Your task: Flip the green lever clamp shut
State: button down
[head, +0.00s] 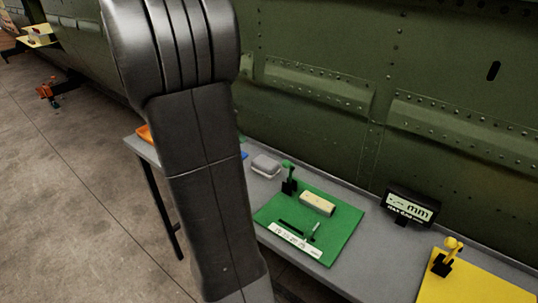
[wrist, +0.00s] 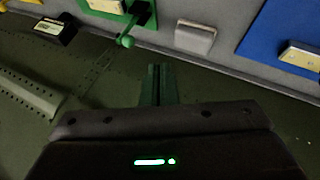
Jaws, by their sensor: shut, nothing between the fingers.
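The green lever clamp (head: 289,185) stands at the back left corner of the green mat (head: 340,247) in the head view. It has a black base, and its green handle sticks up. In the wrist view, the clamp's green lever (wrist: 129,32) ends in a round knob pointing toward my gripper. My gripper (wrist: 157,70) is shut and empty, its fingertips just below and to the right of the knob in that picture. A small gap shows between them. The gripper is not visible in the head view, where my arm fills the left middle.
A beige block (head: 318,203) and a white label strip (head: 296,240) lie on the green mat. A grey box (head: 266,165) stands behind left. A display (head: 409,207) and a yellow clamp (head: 446,257) on a yellow mat (head: 470,285) are to the right. The green fuselage wall (head: 310,110) rises behind the bench.

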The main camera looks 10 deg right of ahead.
jog(key=s+d+f+p, duration=0.1)
jog(key=d+f, duration=0.6)
jog(key=d, duration=0.2)
jog(key=shift+d+f, duration=0.25)
jog(key=shift+d, duration=0.1)
